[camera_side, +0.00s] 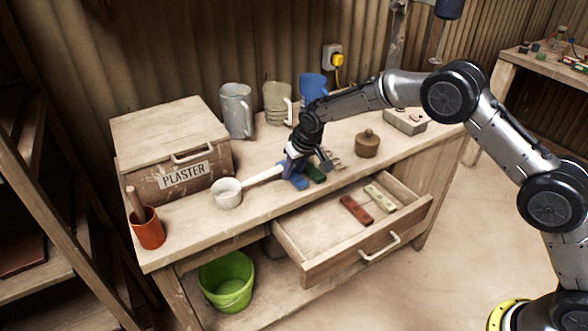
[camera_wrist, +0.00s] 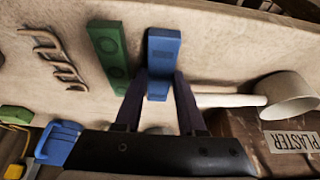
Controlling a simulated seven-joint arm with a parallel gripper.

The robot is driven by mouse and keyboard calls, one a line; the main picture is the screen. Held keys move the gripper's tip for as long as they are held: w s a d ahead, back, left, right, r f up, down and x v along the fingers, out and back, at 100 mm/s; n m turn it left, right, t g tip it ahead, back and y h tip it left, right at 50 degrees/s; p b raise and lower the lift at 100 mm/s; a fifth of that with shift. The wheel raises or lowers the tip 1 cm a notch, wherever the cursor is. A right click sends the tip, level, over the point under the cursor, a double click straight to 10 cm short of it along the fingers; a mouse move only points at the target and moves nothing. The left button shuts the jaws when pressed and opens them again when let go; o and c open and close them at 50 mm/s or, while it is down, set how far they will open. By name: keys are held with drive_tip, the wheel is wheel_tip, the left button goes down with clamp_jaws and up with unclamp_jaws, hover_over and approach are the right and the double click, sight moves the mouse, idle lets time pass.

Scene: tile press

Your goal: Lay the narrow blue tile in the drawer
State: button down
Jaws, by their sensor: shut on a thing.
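The narrow blue tile (camera_side: 298,181) is at the table's front edge, left of centre, above the drawer. My gripper (camera_side: 293,163) is shut on it; in the wrist view the tile (camera_wrist: 164,50) sits between my two fingers (camera_wrist: 160,88) and sticks out beyond them. I cannot tell whether the tile still touches the tabletop. A green tile (camera_side: 315,173) lies close to its right in the side view. The drawer (camera_side: 320,233) is pulled open below the table edge. It holds a red-brown tile (camera_side: 356,210) and a pale green tile (camera_side: 380,198), both toward its right side.
A white scoop (camera_side: 228,193) lies left of my gripper, its handle reaching toward the tile. The plaster box (camera_side: 172,150), several mugs (camera_side: 237,112) and a lidded brown pot (camera_side: 367,144) stand on the table. The drawer's left part is empty. A green bucket (camera_side: 227,283) sits below.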

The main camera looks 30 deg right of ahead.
drive_tip(key=shift+f, duration=0.1)
drive_tip(key=c, duration=0.5)
unclamp_jaws()
drive_tip(key=s+d+r, duration=0.2)
drive_tip(key=s+r, duration=0.4)
drive_tip(key=r, duration=0.4)
drive_tip(key=s+d+r, duration=0.2)
drive_tip(key=s+r, duration=0.4)
drive_tip(key=r, duration=0.3)
drive_tip(key=s+d+r, duration=0.1)
drive_tip(key=s+d, duration=0.1)
drive_tip(key=s, duration=0.6)
drive_tip(key=s+d+r, duration=0.2)
drive_tip(key=s+d, duration=0.1)
drive_tip(key=s, duration=0.6)
drive_tip(key=s+d+r+t, duration=0.1)
drive_tip(key=s+d+r, duration=0.1)
drive_tip(key=s, duration=0.6)
drive_tip(key=shift+s+d, duration=0.2)
drive_tip(key=shift+d, duration=0.05)
drive_tip(key=s+f, duration=0.1)
drive_tip(key=s, duration=0.1)
drive_tip(key=s+f, duration=0.1)
drive_tip(key=s, duration=0.2)
drive_tip(key=s+f, duration=0.1)
drive_tip(key=s, duration=0.1)
drive_tip(key=shift+s+d+f, duration=0.2)
drive_tip(key=shift+s+d, duration=0.15)
drive_tip(key=shift+s, duration=0.05)
drive_tip(key=shift+c, duration=1.1)
